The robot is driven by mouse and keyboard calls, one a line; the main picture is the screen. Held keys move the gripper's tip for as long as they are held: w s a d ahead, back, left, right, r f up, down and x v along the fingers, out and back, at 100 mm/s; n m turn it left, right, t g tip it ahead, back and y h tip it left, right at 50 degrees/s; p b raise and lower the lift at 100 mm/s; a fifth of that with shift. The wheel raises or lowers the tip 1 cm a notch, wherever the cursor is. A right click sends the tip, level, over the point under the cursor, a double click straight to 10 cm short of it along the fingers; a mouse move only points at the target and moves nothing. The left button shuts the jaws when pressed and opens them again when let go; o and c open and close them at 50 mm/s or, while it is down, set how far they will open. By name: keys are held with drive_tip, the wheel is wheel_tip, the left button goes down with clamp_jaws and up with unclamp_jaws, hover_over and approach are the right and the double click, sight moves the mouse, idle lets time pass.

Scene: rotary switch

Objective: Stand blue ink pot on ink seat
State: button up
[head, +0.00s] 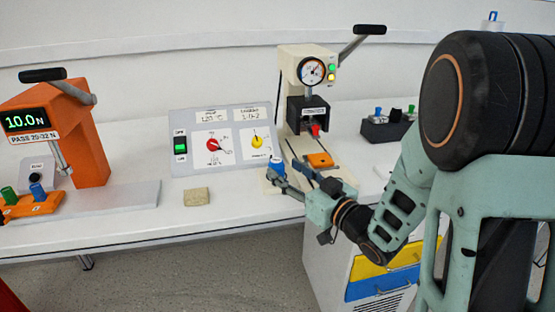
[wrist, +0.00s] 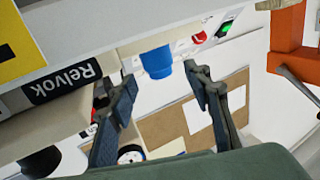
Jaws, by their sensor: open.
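The blue ink pot (head: 278,164) stands upright at the front left of the cream press base (head: 272,188), with a pale top in the head view. In the wrist view, turned nearly upside down, the blue pot (wrist: 157,61) shows between the fingertips. My gripper (head: 291,174) is open around or just short of the pot; contact does not show. Its two dark fingers also frame the pot in the wrist view (wrist: 160,75), with gaps on both sides. The ink seat cannot be made out clearly; the surface under the pot is partly hidden.
The cream press (head: 305,65) with gauge and lever rises behind, an orange plate (head: 320,160) on its base. A control panel (head: 225,140) and tan block (head: 196,197) are left. An orange tester (head: 85,130) stands far left. A dark rack (head: 388,128) is right.

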drive_tip(key=v, duration=0.7)
drive_tip(key=shift+d+r, duration=0.1)
drive_tip(key=shift+r, duration=0.1)
drive_tip(key=shift+r, duration=0.1)
